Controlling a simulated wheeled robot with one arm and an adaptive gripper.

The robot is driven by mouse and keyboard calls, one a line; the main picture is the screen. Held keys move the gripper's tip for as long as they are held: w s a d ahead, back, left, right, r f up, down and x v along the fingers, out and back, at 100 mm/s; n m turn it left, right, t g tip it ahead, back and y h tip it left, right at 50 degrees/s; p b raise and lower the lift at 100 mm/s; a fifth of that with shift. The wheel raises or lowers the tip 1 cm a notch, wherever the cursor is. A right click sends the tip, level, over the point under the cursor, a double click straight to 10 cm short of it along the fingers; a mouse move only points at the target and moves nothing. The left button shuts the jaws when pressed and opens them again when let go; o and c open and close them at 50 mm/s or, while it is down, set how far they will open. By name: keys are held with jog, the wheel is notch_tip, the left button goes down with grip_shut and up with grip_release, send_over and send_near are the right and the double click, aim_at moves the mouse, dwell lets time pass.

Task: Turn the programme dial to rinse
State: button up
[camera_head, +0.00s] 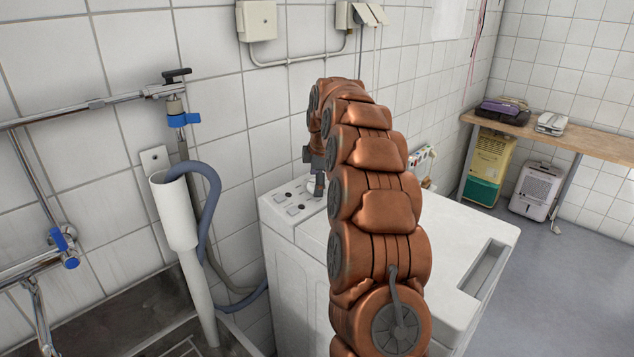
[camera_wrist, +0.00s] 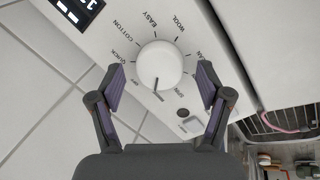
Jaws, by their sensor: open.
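The white programme dial (camera_wrist: 160,66) sits on the washing machine's control panel (camera_wrist: 95,55), with printed words around it. I can read cotton, easy, wool, quick and off. Other labels are small or partly covered by a finger, and I cannot read rinse for certain. A dark line on the dial points toward the bottom of the wrist view. My gripper (camera_wrist: 159,80) is open, its two fingers on either side of the dial. Gaps show between the dial and both fingers.
The white washing machine (camera_head: 300,275) stands by a tiled wall. A grey hose (camera_head: 213,200) and white standpipe (camera_head: 175,213) are on its left. A dark display (camera_wrist: 77,12) and small round buttons (camera_wrist: 183,113) flank the dial. Open floor (camera_head: 545,255) lies to the right.

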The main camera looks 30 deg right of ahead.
jog(key=v, duration=1.1)
jog(key=shift+r, duration=0.25)
